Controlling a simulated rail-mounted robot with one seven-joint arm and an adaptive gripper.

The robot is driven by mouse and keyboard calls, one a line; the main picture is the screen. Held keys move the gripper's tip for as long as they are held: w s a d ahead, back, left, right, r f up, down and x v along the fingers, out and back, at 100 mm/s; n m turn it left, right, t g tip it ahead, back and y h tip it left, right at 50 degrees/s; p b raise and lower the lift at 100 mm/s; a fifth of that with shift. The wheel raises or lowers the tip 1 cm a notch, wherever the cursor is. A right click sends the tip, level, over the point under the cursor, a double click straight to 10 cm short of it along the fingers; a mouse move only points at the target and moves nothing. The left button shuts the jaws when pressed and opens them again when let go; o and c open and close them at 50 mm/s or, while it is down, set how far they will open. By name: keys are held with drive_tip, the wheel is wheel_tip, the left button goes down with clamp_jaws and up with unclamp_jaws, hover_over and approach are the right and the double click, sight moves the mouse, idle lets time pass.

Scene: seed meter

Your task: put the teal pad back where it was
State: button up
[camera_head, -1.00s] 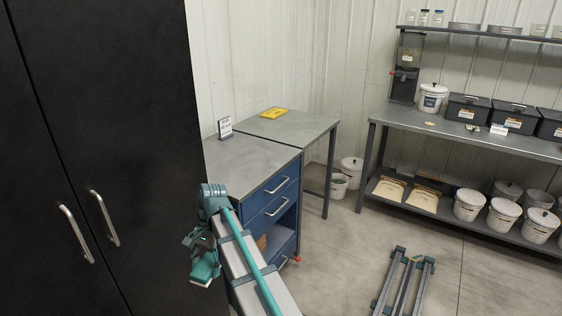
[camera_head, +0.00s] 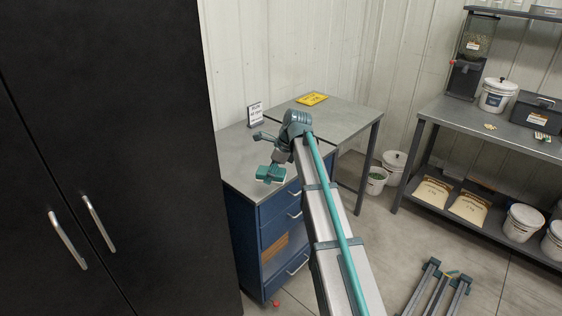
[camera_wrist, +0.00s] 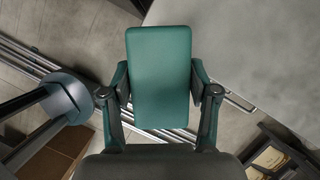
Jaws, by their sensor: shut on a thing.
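My gripper (camera_head: 272,168) is shut on the teal pad (camera_head: 270,177). In the wrist view the pad (camera_wrist: 160,75) is a flat, rounded block pinched by its two long sides between the fingers. In the head view it hangs level at the front edge of the grey worktop (camera_head: 236,163) of the blue drawer unit (camera_head: 246,236). The wrist view shows the worktop (camera_wrist: 240,50) to the right of the pad, with floor below the pad. The pad looks clear of the worktop, but the height gap is hard to judge.
A small sign (camera_head: 255,114) stands at the worktop's back left. A tall black cabinet (camera_head: 110,130) stands close on the left. The worktop's front part is bare. A shelf with tubs and bins is at right.

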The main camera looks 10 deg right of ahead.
drive_tip(key=w+r+m+t+h, duration=0.1)
drive_tip(key=w+r+m+t, duration=0.1)
drive_tip(key=w+r+m, duration=0.3)
drive_tip(key=shift+m, duration=0.6)
drive_tip(key=w+d+f+p, duration=0.1)
drive_tip(key=w+f, duration=0.1)
drive_tip(key=w, duration=0.2)
drive_tip(key=w+d+f+p, duration=0.1)
drive_tip(key=w+f+p, duration=0.1)
drive_tip(key=w, duration=0.3)
drive_tip(key=w+d+f+p, duration=0.1)
drive_tip(key=w+f, duration=0.3)
drive_tip(key=w, duration=0.1)
drive_tip(key=shift+d+f, duration=0.15)
drive_tip(key=shift+f, duration=0.1)
drive_tip(key=shift+w+d+f+h+p, duration=0.3)
drive_tip(key=shift+w+f+p, duration=0.3)
drive_tip(key=shift+f, duration=0.25)
drive_tip(key=shift+f+p, duration=0.6)
drive_tip(key=shift+f, duration=0.95)
drive_tip(key=shift+f, duration=0.1)
drive_tip(key=o, duration=1.2)
